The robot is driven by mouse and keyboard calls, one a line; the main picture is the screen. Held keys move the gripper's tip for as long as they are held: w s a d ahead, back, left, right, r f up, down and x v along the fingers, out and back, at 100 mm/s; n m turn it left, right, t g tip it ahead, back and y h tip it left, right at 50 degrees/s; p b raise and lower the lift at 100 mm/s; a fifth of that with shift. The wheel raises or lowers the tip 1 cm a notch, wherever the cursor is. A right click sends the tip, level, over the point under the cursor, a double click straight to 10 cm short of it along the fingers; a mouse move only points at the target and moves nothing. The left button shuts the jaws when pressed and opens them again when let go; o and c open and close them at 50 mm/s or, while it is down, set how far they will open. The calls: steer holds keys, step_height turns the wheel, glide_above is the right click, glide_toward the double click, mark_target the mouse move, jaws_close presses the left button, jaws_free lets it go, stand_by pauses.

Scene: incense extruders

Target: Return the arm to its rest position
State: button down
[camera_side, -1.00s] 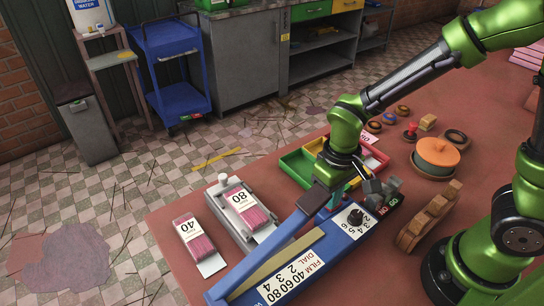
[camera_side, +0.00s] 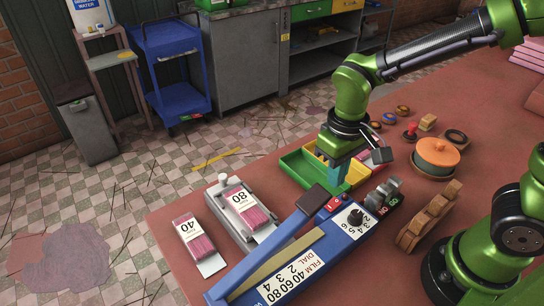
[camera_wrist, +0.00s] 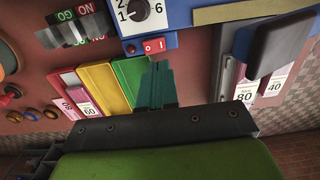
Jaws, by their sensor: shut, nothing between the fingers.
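My arm is green, and my gripper (camera_side: 337,170) has teal fingers pointing down. The fingers are shut with nothing between them. In the side view they are in front of the green tray (camera_side: 292,167) and yellow tray (camera_side: 357,174), beyond the red switch of the blue sealing machine (camera_side: 318,248). In the wrist view my gripper (camera_wrist: 157,85) shows as closed teal fingers beside the red rocker switch (camera_wrist: 154,46) and the green tray (camera_wrist: 130,74). No contact with the switch or trays is visible.
Packs marked 80 (camera_side: 244,207) and 40 (camera_side: 195,239) lie left of the machine. A grey connector-like part (camera_side: 383,194), wooden stand (camera_side: 428,217) and orange-lidded pot (camera_side: 437,154) are on the right. The red bench has clear room between some items.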

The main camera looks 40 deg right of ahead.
steer(key=shift+s+f, duration=0.15)
steer(key=s+d+r+m+t+y, duration=0.1)
steer(key=s+d+r+m+t, duration=0.1)
steer(key=r, duration=0.4)
steer(key=s+d+r+m+t+y, duration=0.1)
steer(key=s+d+r+m+t, duration=0.1)
steer(key=d+r+t, duration=0.3)
steer(key=shift+s+d+r, duration=0.3)
steer(key=shift+d+r, duration=0.05)
steer(key=shift+r, duration=0.05)
